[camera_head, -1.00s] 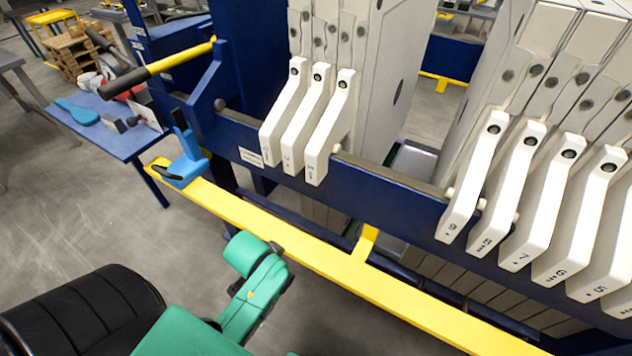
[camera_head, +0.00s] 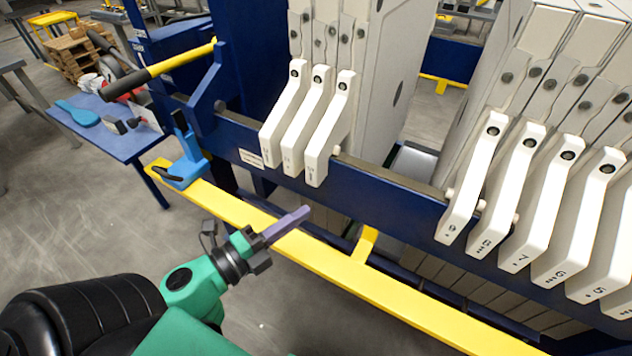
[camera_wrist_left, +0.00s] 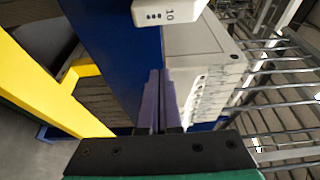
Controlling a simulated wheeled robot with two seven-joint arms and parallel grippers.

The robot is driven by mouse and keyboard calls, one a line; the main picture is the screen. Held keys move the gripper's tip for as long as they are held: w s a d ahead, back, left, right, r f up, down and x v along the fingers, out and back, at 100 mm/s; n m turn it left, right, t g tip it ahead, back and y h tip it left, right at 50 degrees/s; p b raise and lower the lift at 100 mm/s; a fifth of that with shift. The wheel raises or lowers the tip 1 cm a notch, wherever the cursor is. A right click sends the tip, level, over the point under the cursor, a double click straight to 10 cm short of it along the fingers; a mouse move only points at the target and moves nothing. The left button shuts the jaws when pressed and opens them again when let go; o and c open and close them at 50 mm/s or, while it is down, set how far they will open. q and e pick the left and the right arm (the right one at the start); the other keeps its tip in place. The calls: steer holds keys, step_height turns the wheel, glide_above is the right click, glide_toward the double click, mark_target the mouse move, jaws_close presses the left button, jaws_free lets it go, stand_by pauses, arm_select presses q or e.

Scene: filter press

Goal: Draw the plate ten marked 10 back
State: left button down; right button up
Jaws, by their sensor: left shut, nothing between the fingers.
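The plate handle marked 10 (camera_wrist_left: 170,13) shows at the top of the left wrist view, white with its mark readable. In the head view, three white plate handles hang at the left of the blue rail; the rightmost of them (camera_head: 328,135), beside the gap, appears to be plate ten, though its mark is too small to read. My left gripper (camera_head: 306,211) is shut and empty, its lilac fingers pointing at the rail from just below that handle, apart from it. Its fingers also show in the left wrist view (camera_wrist_left: 159,75). My right gripper is out of view.
The blue rail (camera_head: 385,190) and a yellow bar (camera_head: 400,292) run across in front of the press. Plate handles from 9 (camera_head: 468,190) onward stand to the right beyond the gap. A blue table (camera_head: 110,140) stands at the left.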

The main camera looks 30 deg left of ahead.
arm_select(q)
steer(key=w+p, duration=0.4)
steer(key=w, duration=0.5)
steer(key=shift+a, duration=0.2)
